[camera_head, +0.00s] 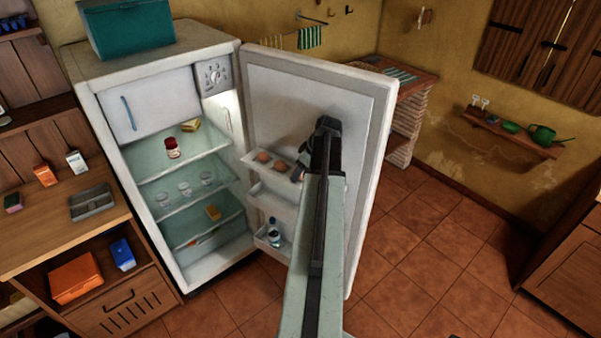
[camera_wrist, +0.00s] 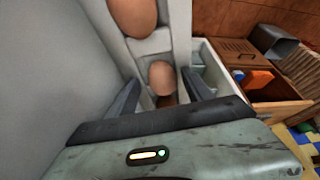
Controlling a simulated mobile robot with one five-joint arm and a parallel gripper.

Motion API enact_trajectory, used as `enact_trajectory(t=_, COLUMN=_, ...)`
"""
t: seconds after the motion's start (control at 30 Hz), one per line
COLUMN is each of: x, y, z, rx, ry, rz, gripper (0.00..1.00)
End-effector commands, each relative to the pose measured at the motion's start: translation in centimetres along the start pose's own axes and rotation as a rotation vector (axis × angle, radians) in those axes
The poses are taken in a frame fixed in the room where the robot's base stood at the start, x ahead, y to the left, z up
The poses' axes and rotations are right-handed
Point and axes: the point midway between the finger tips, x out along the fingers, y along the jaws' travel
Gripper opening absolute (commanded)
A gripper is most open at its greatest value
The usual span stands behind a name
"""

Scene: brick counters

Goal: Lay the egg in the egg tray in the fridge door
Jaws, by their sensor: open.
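The fridge door (camera_head: 362,110) stands open, and a white egg tray (camera_head: 252,166) is fixed to its inner face. Two brown eggs sit in the tray, a left egg (camera_head: 263,157) and a right egg (camera_head: 280,164). My gripper (camera_head: 298,174) is at the tray's right part, partly hidden by my arm. In the wrist view, my open gripper (camera_wrist: 162,80) has one brown egg (camera_wrist: 161,77) between its fingertips, with a gap on each side. Another brown egg (camera_wrist: 132,15) is beyond it. A small brown patch below the nearer egg is mostly hidden, so I cannot tell what it is.
The fridge (camera_head: 92,90) holds a red-lidded jar (camera_head: 172,148) and several glass cups on its shelves. A bottle (camera_head: 273,232) stands in the lower door shelf. A wooden counter (camera_head: 40,235) is at the left. The tiled floor (camera_head: 440,270) right of the door is clear.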

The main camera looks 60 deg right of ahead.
Motion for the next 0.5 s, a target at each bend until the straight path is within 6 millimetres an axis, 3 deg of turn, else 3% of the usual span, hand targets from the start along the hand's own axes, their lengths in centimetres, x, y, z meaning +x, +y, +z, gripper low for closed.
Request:
enact_trajectory(t=0.27, x=-1.3, y=0.0, z=-0.2, rx=0.001, ry=0.000, rz=0.000, gripper=0.59)
enact_trajectory(t=0.5, x=-6.2, y=0.0, z=-0.5, rx=0.002, ry=0.001, rz=0.001, gripper=0.59)
